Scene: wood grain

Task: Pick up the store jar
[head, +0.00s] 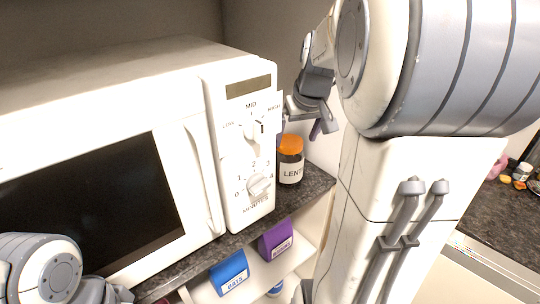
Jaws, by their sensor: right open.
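A jar (290,160) with an orange lid and a white label reading "LENT" stands upright on the dark counter, just right of the microwave. The label's right end is not readable. My right gripper (318,125) is open and empty, just above and slightly right of the jar's lid, apart from it as far as I can tell. Part of the gripper is hidden by its own wrist and arm. My left arm shows at the bottom left corner, but its gripper fingers are not clearly visible.
A white microwave (212,160) fills the left and closely borders the jar. The dark counter (314,184) has little free room around it. Below, a shelf (290,264) holds a blue box (229,272) and a purple box (275,240). Small jars (522,172) stand at far right.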

